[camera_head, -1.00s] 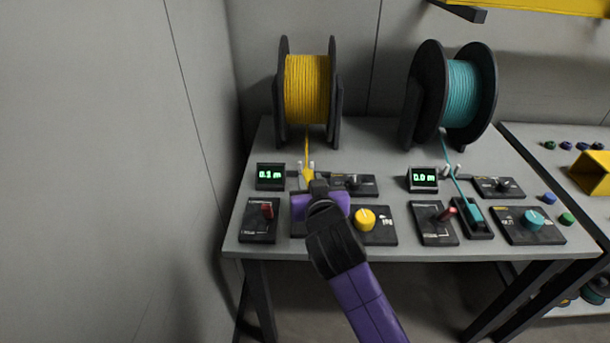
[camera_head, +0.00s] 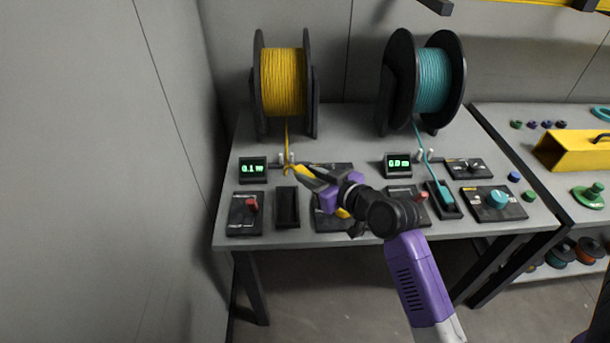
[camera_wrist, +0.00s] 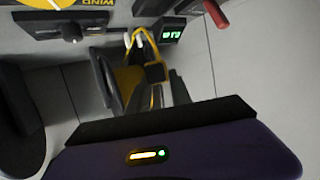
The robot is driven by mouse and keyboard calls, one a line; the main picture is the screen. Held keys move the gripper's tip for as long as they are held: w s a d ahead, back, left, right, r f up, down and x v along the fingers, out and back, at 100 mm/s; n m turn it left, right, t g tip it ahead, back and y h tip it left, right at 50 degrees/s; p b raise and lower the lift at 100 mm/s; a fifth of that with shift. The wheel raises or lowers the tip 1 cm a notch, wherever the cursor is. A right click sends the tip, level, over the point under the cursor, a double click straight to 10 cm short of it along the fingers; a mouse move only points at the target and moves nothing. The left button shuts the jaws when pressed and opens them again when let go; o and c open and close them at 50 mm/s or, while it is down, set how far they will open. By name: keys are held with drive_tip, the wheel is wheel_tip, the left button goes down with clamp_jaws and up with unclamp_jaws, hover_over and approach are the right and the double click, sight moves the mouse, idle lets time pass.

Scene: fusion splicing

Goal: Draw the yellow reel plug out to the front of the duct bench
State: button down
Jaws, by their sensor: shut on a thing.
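My gripper (camera_head: 318,181) is shut on the yellow reel plug (camera_head: 302,173), just in front of the two small guide posts (camera_head: 287,158). The plug is mostly hidden by the fingers. Its yellow cord (camera_head: 287,135) runs down from the yellow reel (camera_head: 284,82) to the posts, and in the wrist view it bends there (camera_wrist: 139,34). The dark slot holder (camera_head: 287,207) in front of the posts looks empty. The gripper is over the duct bench (camera_head: 355,134), short of its front edge. The display (camera_head: 253,169) reads 0.1 m.
A red-handled lever panel (camera_head: 246,214) lies left of the holder. My arm covers part of the yellow-knob panel and the second lever. A teal reel (camera_head: 433,80) and its seated teal plug (camera_head: 445,196) stand to the right. A grey wall is close on the left.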

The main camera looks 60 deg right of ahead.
drive_tip(key=shift+s+d+n+t+y+b, duration=0.25)
drive_tip(key=shift+s+n+y+b, duration=0.15)
drive_tip(key=shift+y, duration=0.2)
drive_tip(key=shift+s+d+n+t+y+b, duration=0.15)
drive_tip(key=shift+d+n+y+b, duration=0.1)
drive_tip(key=shift+n+y, duration=0.3)
drive_tip(key=shift+s+d+r+n+y+p, duration=0.1)
drive_tip(key=shift+s+d+n+y, duration=0.15)
drive_tip(key=shift+n+y, duration=0.3)
drive_tip(key=shift+s+d+f+n+y+p, duration=0.15)
drive_tip(key=shift+s+n+y, duration=0.25)
drive_tip(key=shift+y, duration=0.3)
drive_tip(key=shift+s+d+r+n+y+p, duration=0.1)
drive_tip(key=shift+s+d+r+n+y, duration=0.15)
drive_tip(key=shift+n+y, duration=0.3)
drive_tip(key=shift+s+f, duration=0.1)
drive_tip(key=shift+f, duration=0.05)
